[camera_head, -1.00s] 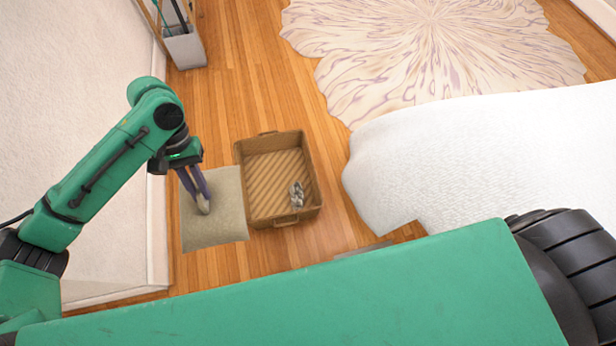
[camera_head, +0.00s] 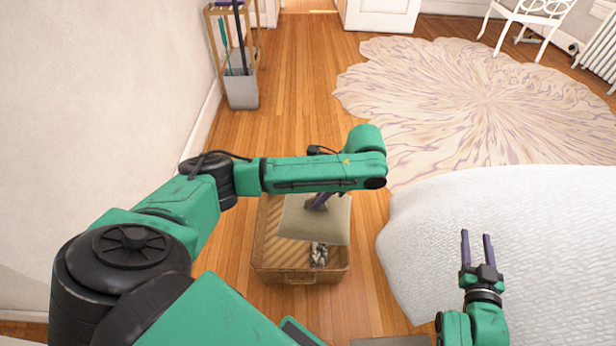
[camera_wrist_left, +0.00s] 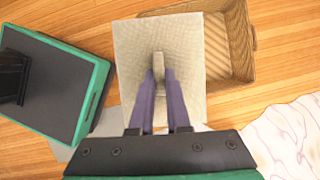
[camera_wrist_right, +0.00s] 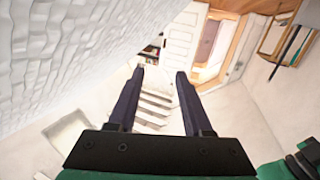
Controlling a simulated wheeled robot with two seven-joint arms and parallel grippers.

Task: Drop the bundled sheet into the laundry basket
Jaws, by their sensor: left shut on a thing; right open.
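The bundled sheet (camera_head: 318,224) is a beige, square piece with a raised fold in its middle. My left gripper (camera_head: 318,201) is shut on this fold, and the left wrist view shows the sheet (camera_wrist_left: 135,60) between the fingers (camera_wrist_left: 159,75). The brown wicker laundry basket (camera_head: 298,274) stands on the floor, and the sheet hangs over it, covering part of its opening. Whether the sheet touches the basket I cannot tell. The basket (camera_wrist_left: 243,40) shows beside the sheet in the left wrist view. My right gripper (camera_head: 477,240) is open and empty above the white bed.
A small grey patterned item (camera_head: 319,254) lies in the basket. The white bed (camera_head: 430,230) is to the right, a pale rug (camera_head: 480,105) lies beyond, and a wall runs along the left. A stand with a grey bin (camera_head: 242,90) is at the back left.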

